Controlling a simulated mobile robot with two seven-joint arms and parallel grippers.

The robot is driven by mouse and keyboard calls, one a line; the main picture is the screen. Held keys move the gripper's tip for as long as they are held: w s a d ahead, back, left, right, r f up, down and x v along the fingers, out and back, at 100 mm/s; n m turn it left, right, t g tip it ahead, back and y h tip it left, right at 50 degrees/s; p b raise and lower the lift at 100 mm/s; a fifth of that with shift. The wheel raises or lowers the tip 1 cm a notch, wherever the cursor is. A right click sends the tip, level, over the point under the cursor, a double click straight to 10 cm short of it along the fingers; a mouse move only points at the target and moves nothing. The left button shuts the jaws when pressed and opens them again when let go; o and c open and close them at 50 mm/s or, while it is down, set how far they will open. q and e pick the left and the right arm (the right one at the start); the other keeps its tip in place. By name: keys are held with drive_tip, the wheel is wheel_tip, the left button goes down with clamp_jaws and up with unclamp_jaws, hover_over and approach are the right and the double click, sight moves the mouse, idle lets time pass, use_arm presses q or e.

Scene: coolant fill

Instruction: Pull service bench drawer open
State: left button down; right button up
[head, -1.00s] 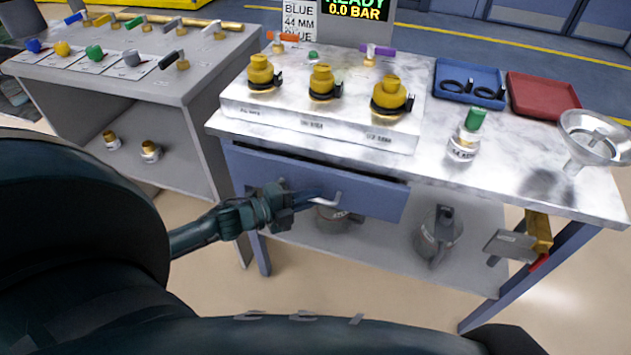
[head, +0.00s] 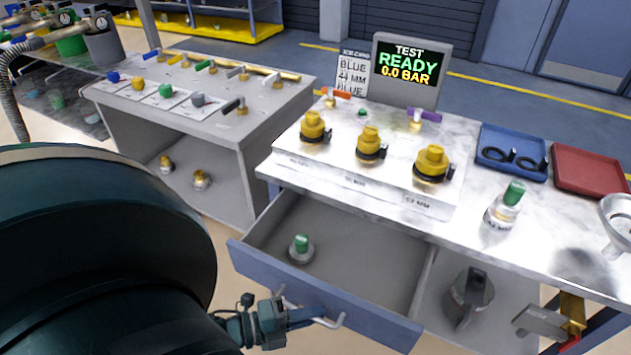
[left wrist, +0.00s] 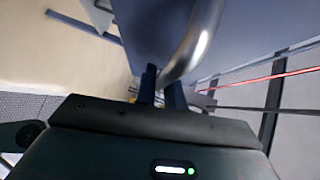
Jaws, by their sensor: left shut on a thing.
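The service bench drawer (head: 330,303) has a blue front and stands pulled well out from under the marble top. A small bottle with a green cap (head: 301,249) stands inside at its left. My left gripper (head: 308,318) is at the drawer front and is shut on the silver bar handle (head: 330,322). In the left wrist view the handle (left wrist: 193,45) curves down between the dark fingers (left wrist: 162,88). My right gripper is not in view.
The service bench top (head: 385,222) carries yellow-capped fittings, a blue tray (head: 512,150), a red tray (head: 592,172) and a green-capped bottle (head: 505,207). A grey can (head: 468,297) stands on the lower shelf. A second bench (head: 205,115) with valves stands at the left.

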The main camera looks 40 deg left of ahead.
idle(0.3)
use_arm(q)
drive_tip(key=c, duration=1.5)
unclamp_jaws()
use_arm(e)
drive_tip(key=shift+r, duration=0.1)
use_arm(q)
drive_tip(key=b+v, duration=0.1)
drive_tip(key=v, duration=1.2)
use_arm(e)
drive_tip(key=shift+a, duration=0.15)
use_arm(q)
drive_tip(key=shift+s+a, duration=0.1)
drive_tip(key=shift+a, duration=0.05)
